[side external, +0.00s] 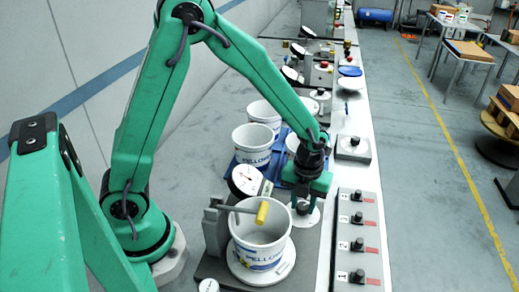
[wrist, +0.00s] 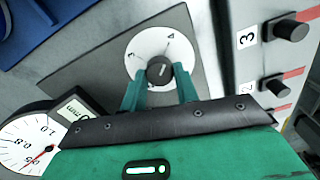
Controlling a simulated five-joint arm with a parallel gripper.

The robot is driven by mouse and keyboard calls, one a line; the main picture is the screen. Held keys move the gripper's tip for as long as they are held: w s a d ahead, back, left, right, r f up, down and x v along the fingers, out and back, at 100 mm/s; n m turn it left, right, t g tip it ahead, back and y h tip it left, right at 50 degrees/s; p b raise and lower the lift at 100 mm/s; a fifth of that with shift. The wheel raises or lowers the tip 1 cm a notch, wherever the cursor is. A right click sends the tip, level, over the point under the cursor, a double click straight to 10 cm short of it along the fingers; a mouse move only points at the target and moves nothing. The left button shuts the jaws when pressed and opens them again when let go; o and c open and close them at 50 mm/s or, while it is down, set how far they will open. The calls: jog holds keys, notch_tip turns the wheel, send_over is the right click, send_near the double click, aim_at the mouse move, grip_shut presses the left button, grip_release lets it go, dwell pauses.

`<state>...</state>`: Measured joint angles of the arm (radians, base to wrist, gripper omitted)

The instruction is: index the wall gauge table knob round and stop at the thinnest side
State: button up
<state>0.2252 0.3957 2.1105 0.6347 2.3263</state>
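The gauge table knob (wrist: 160,70) is dark and round, on a white numbered dial (wrist: 147,47); a 4 shows at its upper right. My gripper (wrist: 160,80) has its two green fingers on either side of the knob; whether they press on it I cannot tell. In the side view my gripper (side external: 304,204) is low over the dial. The white tub (side external: 259,240) stands upright on the round table, with a yellow-tipped arm (side external: 262,212) over its rim. The dial gauge (side external: 246,179) also shows in the wrist view (wrist: 27,140), its red needle near 0.5; its digital readout is partly hidden.
A panel (side external: 357,240) with several numbered black knobs stands right of the dial. More white tubs (side external: 252,143) stand behind on a blue tray (side external: 272,176). Further stations line the bench (side external: 346,110) beyond. The floor (side external: 425,180) to the right is mostly clear.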

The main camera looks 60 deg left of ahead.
jog(key=c, duration=0.4)
